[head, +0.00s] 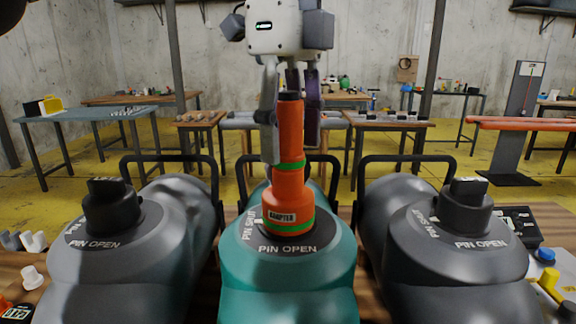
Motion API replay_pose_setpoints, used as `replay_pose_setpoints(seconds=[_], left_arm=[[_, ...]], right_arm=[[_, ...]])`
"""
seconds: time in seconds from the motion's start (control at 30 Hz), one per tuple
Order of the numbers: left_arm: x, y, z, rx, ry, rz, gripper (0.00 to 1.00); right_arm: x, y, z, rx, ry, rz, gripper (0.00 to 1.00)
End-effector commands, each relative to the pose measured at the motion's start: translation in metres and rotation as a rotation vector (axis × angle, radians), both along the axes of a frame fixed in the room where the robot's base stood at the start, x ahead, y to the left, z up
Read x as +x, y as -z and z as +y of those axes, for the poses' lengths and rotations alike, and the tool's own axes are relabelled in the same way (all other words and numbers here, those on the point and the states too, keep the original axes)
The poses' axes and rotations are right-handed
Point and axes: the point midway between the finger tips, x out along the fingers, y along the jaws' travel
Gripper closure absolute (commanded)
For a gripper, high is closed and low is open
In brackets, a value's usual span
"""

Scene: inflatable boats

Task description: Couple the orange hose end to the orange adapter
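The orange adapter (287,203), labelled ADAPTER, stands upright on the valve of the middle, teal boat (285,275). A green band runs around its base. The slimmer orange hose end (290,130), with a dark top and a green band at its lower edge, stands upright directly above the adapter, in line with it. The two look to be touching, but I cannot tell whether they are locked. My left gripper (290,150) points down with a finger on either side of the hose end, shut on it. My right gripper is not in view.
Grey boats with black valve caps flank the teal one, at left (110,207) and right (464,208). Black handles (405,158) rise behind them. Small colored parts lie at both front corners. Work tables (85,113) stand farther back on a yellow floor.

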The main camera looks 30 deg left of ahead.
Motion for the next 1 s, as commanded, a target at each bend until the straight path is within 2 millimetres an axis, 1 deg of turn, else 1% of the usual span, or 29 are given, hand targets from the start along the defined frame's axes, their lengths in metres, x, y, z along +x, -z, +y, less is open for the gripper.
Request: replay_pose_setpoints(seconds=[0.1, 0.17, 0.4, 0.5, 0.63, 1.0], left_arm=[[0.000, -0.001, 0.000, 0.000, 0.000, 0.000, 0.47], [0.000, -0.006, 0.000, 0.000, -0.001, -0.001, 0.47], [0.000, -0.056, 0.000, 0.000, -0.003, -0.004, 0.47], [0.000, -0.068, 0.000, 0.000, -0.002, -0.001, 0.47], [-0.001, -0.075, 0.000, 0.001, 0.000, 0.001, 0.47], [-0.001, -0.075, 0.000, 0.000, 0.000, 0.000, 0.47]], right_arm=[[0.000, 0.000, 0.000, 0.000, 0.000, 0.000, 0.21], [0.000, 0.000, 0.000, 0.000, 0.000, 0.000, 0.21], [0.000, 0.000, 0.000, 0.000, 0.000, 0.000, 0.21], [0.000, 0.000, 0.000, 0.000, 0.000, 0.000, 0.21], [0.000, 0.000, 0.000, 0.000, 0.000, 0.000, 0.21], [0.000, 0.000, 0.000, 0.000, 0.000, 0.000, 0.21]])
